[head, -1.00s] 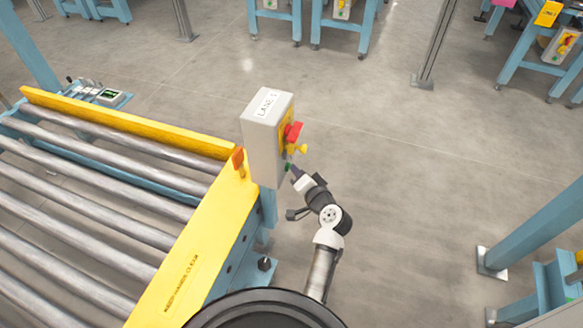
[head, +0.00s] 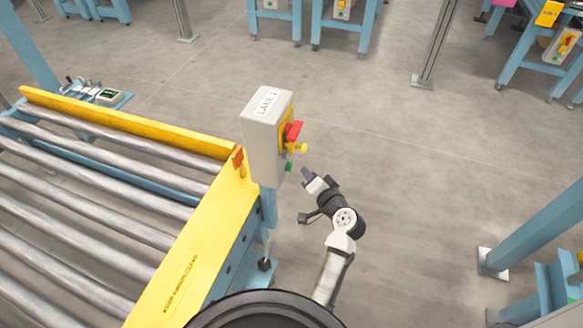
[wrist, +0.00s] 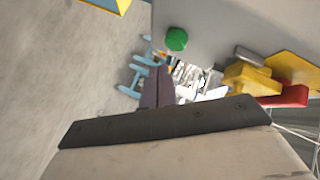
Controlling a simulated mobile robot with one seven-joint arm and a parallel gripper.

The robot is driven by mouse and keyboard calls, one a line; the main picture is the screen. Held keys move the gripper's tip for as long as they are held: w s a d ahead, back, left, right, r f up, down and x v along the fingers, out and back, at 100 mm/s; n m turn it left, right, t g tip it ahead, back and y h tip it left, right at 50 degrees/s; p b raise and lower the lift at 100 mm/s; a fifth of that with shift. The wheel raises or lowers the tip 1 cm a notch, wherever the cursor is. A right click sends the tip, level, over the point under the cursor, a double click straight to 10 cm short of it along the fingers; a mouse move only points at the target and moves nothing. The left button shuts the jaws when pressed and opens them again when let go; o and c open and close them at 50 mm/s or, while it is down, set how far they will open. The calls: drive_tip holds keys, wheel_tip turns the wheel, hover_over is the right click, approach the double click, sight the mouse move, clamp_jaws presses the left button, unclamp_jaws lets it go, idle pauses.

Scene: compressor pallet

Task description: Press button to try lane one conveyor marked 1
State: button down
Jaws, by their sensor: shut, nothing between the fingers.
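A grey control box (head: 265,135) labelled "LANE 1" stands on the corner of the conveyor frame. Its right side carries a red part (head: 293,130), a yellow knob (head: 301,148) and a green button (head: 288,166) low down. In the wrist view the green button (wrist: 177,39) shows above and slightly right of the fingertips, with the yellow part (wrist: 250,78) and the red part (wrist: 290,97) to the right. My gripper (head: 306,173) is shut and empty, just right of the green button with a gap between them. It also shows in the wrist view (wrist: 157,72).
The roller conveyor (head: 95,190) with its yellow rail (head: 190,270) lies to the left. A blue post (head: 540,230) stands at the right. Open floor (head: 420,190) lies right of the box. Other blue stands with similar boxes are at the back.

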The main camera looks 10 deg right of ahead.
drive_tip(key=s+d, duration=0.2)
drive_tip(key=d, duration=0.1)
drive_tip(key=shift+b, duration=0.3)
drive_tip(key=shift+s, duration=0.1)
idle(0.6)
